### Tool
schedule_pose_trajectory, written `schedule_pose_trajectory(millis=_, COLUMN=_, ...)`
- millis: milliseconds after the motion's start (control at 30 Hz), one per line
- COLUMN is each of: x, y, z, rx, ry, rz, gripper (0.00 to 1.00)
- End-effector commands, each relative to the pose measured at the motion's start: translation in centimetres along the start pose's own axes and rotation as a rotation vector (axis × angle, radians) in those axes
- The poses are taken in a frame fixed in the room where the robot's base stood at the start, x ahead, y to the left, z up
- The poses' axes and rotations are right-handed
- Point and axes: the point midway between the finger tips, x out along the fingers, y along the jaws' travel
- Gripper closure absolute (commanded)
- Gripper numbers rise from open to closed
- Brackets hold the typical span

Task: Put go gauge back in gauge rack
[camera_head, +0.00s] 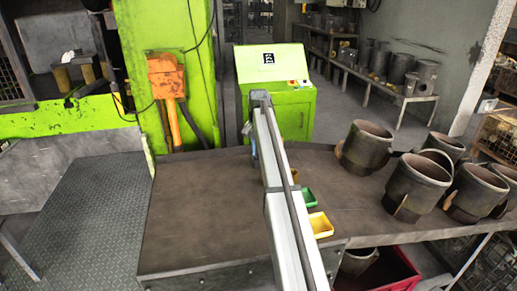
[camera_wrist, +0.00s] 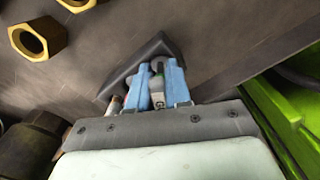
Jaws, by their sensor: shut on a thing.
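My gripper (camera_wrist: 158,75) shows in the wrist view with its two blue fingers shut on the go gauge, a slim grey-white piece (camera_wrist: 157,92) with a label that seems to start with "G". A dark wedge-shaped block (camera_wrist: 153,48), which looks like the gauge rack, lies on the table just beyond the fingertips. The fingers overlap it in the picture, and I cannot tell whether the gauge touches it or sits in it. A small piece with a reddish end (camera_wrist: 115,103) shows beside the left finger, mostly hidden. In the head view my arm hides the gauge and rack.
Brass hex nuts (camera_wrist: 28,40) lie at the wrist view's upper left. Several dark cylindrical parts (camera_head: 367,147) fill the table's right. The left tabletop (camera_head: 200,200) is clear. A green cabinet (camera_head: 283,100) stands behind.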

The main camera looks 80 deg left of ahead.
Motion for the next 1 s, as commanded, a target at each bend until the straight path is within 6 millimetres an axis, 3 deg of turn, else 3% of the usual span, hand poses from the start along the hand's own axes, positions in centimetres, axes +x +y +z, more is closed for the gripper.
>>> schedule_pose_trajectory(millis=333, x=0.1, y=-0.01, z=0.0, rx=0.0, ry=0.0, rz=0.0, gripper=1.0)
schedule_pose_trajectory(millis=367, x=0.1, y=-0.01, z=0.0, rx=0.0, ry=0.0, rz=0.0, gripper=0.81)
schedule_pose_trajectory(millis=667, x=0.11, y=0.0, z=-0.01, rx=0.0, ry=0.0, rz=0.0, gripper=0.52)
schedule_pose_trajectory(millis=1000, x=-0.03, y=-0.01, z=-0.01, rx=0.0, ry=0.0, rz=0.0, gripper=0.52)
